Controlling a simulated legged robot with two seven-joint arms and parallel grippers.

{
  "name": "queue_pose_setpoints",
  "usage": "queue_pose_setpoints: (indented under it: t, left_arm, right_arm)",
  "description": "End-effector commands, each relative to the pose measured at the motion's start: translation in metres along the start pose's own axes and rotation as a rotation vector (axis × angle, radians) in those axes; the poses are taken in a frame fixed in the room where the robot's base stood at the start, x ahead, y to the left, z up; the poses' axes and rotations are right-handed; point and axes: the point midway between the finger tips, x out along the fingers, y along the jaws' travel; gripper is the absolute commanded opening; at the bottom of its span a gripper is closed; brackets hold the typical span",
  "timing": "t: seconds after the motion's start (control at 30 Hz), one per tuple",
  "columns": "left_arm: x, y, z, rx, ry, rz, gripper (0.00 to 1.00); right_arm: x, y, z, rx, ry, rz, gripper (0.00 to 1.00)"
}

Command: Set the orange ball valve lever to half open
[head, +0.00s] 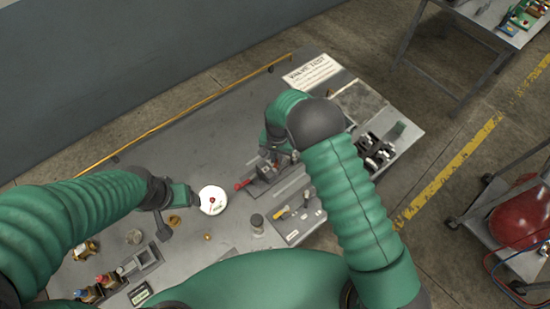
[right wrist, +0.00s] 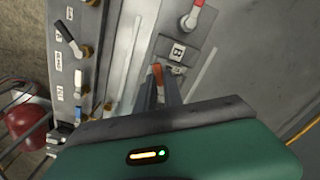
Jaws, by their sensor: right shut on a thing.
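The orange ball valve lever (right wrist: 157,70) shows in the right wrist view as a small orange end at the tips of my right gripper's fingers (right wrist: 163,84). The right gripper is shut on it, beside a plate marked B (right wrist: 179,50). The fingers hide most of the lever and its valve body, so its angle is hard to read. In the head view the right gripper (head: 272,158) is over the bench, partly hidden by my own arm. My left gripper (head: 178,203) is beside a round white dial (head: 213,200); its jaw opening is unclear.
A red lever (right wrist: 190,20) stands close beyond the plate. A valve test sheet (head: 312,70) lies behind.

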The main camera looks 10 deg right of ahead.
Motion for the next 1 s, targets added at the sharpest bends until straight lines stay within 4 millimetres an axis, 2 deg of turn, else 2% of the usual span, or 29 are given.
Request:
queue_pose_setpoints:
  t: [0.4, 0.9, 0.93, 1.0]
  left_arm:
    - [0.0110, 0.0000, 0.0026, 0.000, 0.000, 0.000, 0.76]
    - [0.0114, 0.0000, 0.0027, 0.000, 0.000, 0.000, 0.76]
    - [0.0114, 0.0000, 0.0027, 0.000, 0.000, 0.000, 0.76]
    - [0.0114, 0.0000, 0.0027, 0.000, 0.000, 0.000, 0.76]
  right_arm:
    - [-0.0005, 0.0059, -0.0010, -0.189, 0.001, -0.002, 0.00]
    - [-0.0011, 0.0069, -0.0013, -0.210, 0.001, -0.001, 0.00]
    - [-0.0011, 0.0069, -0.0013, -0.210, 0.001, -0.001, 0.13]
    - [-0.0010, 0.0069, -0.0013, -0.210, 0.001, -0.001, 0.22]
